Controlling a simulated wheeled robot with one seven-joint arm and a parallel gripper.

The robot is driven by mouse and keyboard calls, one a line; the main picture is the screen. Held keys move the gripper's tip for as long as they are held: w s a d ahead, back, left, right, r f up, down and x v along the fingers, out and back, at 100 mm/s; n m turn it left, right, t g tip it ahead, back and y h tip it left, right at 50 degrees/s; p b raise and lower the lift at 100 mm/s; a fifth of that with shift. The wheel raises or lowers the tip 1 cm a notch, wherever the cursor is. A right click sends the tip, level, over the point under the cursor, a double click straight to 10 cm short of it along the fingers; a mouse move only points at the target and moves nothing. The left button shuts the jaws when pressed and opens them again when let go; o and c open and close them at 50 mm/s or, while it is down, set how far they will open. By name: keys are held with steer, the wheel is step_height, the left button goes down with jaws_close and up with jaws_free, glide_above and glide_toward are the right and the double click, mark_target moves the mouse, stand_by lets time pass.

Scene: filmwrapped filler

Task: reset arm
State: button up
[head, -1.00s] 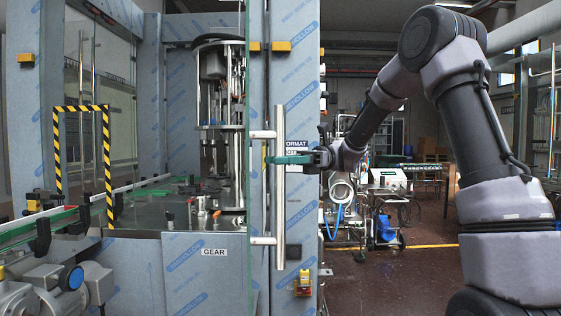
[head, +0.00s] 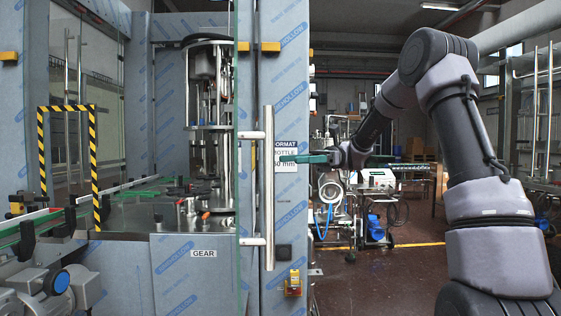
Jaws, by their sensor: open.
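My gripper (head: 305,158) is at the end of my arm, which reaches in from the right in the head view. Its green fingers point left, in front of the machine's film-wrapped post. They hold nothing that I can see. The fingertips are to the right of the long steel door handle (head: 269,190), apart from it in the picture. The gap between the fingers is hard to make out from this side.
The glass door (head: 247,90) with its handle stands edge-on at the middle. The filler machine (head: 208,125) and a striped yellow-black frame (head: 96,165) are to the left. A blue pump (head: 376,228) and a hose stand behind. Open floor (head: 400,275) lies below my arm.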

steer(key=shift+v, duration=1.05)
steer(key=s+d+f+n+t+h, duration=0.1)
steer(key=s+f+n+t+h, duration=0.1)
steer(key=s+t+h, duration=0.3)
steer(key=s+d+f+n+t+h, duration=0.1)
steer(key=s+f+n+h, duration=0.15)
steer(key=s, duration=0.55)
steer(key=s+d+n+t+h, duration=0.3)
steer(key=s+d+t+h, duration=0.2)
steer(key=d+t, duration=0.5)
steer(key=shift+s+d+t, duration=0.3)
steer(key=shift+s+d, duration=0.3)
steer(key=shift+d, duration=0.15)
